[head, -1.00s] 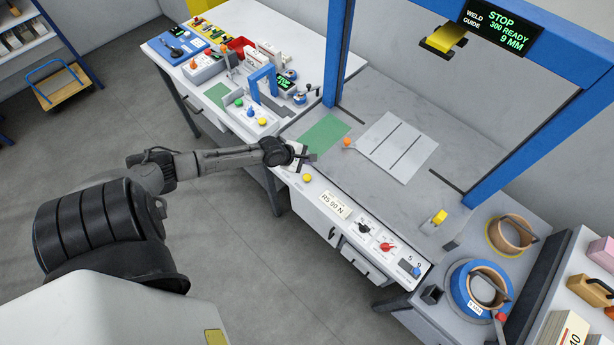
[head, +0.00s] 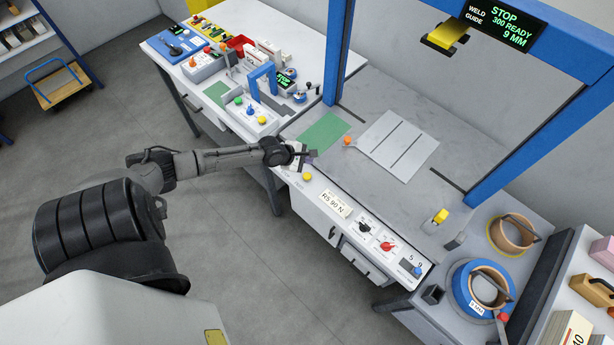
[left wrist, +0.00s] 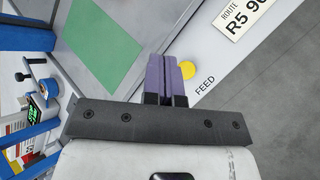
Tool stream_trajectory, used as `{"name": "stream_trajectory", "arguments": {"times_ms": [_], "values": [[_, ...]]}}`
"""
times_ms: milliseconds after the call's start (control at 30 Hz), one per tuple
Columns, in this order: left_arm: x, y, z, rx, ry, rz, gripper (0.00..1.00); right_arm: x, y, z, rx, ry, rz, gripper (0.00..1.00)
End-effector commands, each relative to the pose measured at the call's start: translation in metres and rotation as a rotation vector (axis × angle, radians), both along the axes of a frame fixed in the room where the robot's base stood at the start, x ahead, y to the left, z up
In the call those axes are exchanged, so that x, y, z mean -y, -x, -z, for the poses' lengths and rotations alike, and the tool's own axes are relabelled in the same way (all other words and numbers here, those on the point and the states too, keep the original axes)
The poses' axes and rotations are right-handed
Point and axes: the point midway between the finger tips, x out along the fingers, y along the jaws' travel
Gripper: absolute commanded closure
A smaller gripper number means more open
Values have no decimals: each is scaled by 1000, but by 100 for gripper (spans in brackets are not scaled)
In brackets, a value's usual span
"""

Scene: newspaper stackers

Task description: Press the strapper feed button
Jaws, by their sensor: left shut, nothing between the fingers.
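The yellow feed button (head: 307,177) sits on the strapper's white front panel (head: 352,222). In the left wrist view the yellow button (left wrist: 187,69) shows beside the word FEED. My left gripper (head: 312,155) is above the panel's left end, a little up and left of the button in the left wrist view. Its purple fingers (left wrist: 166,72) are together and empty, and they partly overlap the button's edge there. I cannot tell the height between fingertips and panel. My right gripper is out of view.
The panel also carries a route label (head: 334,204), a black knob (head: 365,227), a red knob (head: 387,246) and a small display. A green mat (head: 324,132) lies behind my gripper. A blue frame arch (head: 340,55) rises over the table.

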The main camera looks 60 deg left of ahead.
Motion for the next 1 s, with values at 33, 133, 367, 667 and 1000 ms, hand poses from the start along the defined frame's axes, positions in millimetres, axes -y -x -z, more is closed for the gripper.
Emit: {"name": "stream_trajectory", "arguments": {"times_ms": [33,133,367,667,1000], "values": [[0,0,8,0,-1,1,100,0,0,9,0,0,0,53],[0,0,17,0,-1,1,100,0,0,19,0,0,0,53],[0,0,44,0,-1,1,100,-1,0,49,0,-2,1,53],[0,0,72,1,2,-1,100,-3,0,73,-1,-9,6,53],[0,0,79,0,-1,1,100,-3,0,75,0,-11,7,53]]}}
